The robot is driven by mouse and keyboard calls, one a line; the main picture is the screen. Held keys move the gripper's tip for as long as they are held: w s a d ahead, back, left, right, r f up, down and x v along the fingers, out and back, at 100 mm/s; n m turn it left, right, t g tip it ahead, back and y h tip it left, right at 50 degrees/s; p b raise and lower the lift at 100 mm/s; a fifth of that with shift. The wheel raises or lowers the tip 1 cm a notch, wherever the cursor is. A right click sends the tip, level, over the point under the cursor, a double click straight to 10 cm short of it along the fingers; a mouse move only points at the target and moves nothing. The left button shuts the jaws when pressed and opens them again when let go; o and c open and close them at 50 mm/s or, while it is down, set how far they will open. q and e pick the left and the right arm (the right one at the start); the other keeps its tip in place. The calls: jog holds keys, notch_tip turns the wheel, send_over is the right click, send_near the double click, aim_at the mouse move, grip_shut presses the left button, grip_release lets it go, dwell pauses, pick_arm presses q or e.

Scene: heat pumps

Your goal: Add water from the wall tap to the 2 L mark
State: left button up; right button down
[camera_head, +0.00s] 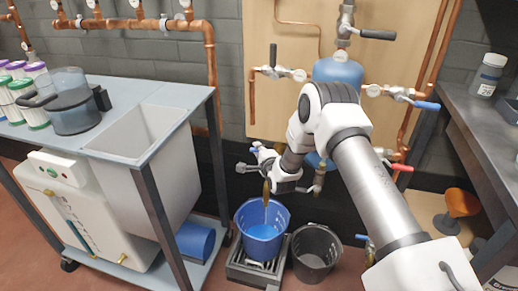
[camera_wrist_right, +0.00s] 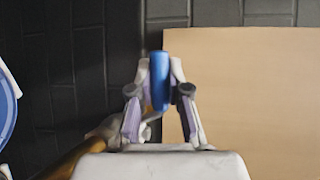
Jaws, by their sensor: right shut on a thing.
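My right gripper (camera_head: 254,159) is shut on the blue tap handle (camera_wrist_right: 160,82), which sits between its two fingers in the right wrist view. The brass tap spout (camera_head: 266,191) points down below the gripper. A blue bucket (camera_head: 250,248) stands upright beneath the spout. A lighter blue surface shows inside it, but the level and any 2 L mark are too small to read. I cannot tell whether water is running. Part of the bucket's rim shows at the left edge of the right wrist view (camera_wrist_right: 8,105). My left gripper is not in view.
The blue bucket stands on a grey grated stand (camera_head: 249,273). A dark grey bucket (camera_head: 317,254) is close on its right. A cart with a grey basin (camera_head: 150,185) stands at left. A dark bench (camera_head: 463,105) is at right. Copper pipes and valves line the wooden wall panel (camera_head: 275,38).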

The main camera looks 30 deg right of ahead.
jog(key=shift+s+a+n+t+y, duration=0.2)
jog(key=shift+s+n+y, duration=0.1)
jog(key=shift+n+y, duration=0.55)
jog(key=shift+s+a+n+t+y, duration=0.1)
jog(key=shift+s+a+n+y, duration=0.15)
jog(key=shift+n+y, duration=0.6)
jog(key=shift+m+y, duration=0.3)
jog(key=c, duration=1.1)
grip_release()
jog(key=s, duration=0.4)
jog(key=s+r, duration=0.1)
jog(key=s, duration=0.3)
jog(key=s+r, duration=0.1)
jog(key=s, duration=0.3)
jog(key=shift+r, duration=0.1)
